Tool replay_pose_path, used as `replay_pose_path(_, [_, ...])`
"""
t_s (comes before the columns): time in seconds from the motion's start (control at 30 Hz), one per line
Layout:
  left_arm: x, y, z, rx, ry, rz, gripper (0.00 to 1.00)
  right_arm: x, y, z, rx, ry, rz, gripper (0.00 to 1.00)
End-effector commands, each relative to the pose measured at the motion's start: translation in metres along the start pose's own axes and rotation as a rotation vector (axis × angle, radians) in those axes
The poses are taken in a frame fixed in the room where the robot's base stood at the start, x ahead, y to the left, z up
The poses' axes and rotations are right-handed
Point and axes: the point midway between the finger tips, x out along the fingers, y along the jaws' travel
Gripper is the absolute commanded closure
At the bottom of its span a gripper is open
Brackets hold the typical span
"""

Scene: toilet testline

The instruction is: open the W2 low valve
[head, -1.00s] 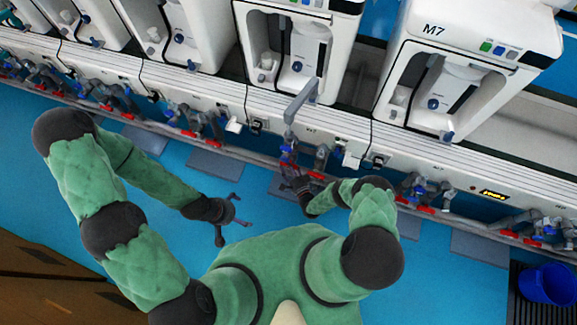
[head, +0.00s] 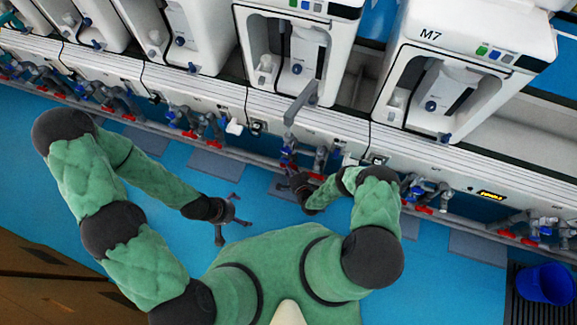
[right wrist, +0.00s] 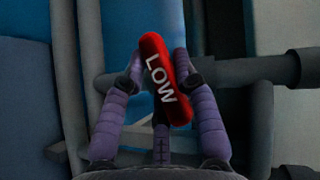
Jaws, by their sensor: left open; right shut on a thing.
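In the right wrist view the red handle marked LOW (right wrist: 165,80) stands tilted between the fingers of my right gripper (right wrist: 158,72). The gripper is shut on it, with a finger at each side. In the head view my right gripper (head: 299,182) is at the valve cluster (head: 290,152) below the middle machine; the LOW handle is hidden there. The W2 label cannot be read. My left gripper (head: 231,217) is open and empty over the blue floor, away from the valves.
Grey pipes (right wrist: 250,72) run close around the handle in the right wrist view. More valve clusters with red and blue handles (head: 424,192) line the white bench. Machine M7 (head: 465,75) stands at right. A blue bucket (head: 546,284) is at the lower right.

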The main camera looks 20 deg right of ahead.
Motion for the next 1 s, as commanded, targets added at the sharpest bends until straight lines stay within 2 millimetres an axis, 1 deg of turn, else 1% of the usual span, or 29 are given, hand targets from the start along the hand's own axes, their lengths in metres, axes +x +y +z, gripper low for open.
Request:
replay_pose_path(0.03, [-0.004,0.002,0.0,0.0,0.0,0.0,0.0,0.0,-0.003,0.0,-0.03,-0.003,0.032,1.0])
replay_pose_path(0.2, [-0.012,0.004,0.0,0.0,0.0,0.0,0.0,-0.001,-0.003,-0.001,-0.145,-0.003,0.146,1.0])
replay_pose_path(0.6, [-0.026,0.009,0.001,0.0,0.0,0.0,0.0,-0.002,-0.004,-0.001,-0.414,-0.005,0.413,1.0])
replay_pose_path(0.83, [-0.026,0.009,0.001,0.0,0.0,0.0,0.0,-0.001,-0.004,-0.001,-0.568,-0.004,0.564,1.0])
replay_pose_path(1.0, [-0.022,0.008,0.001,0.0,0.0,0.0,0.0,-0.002,-0.002,-0.001,-0.673,-0.003,0.67,1.0])
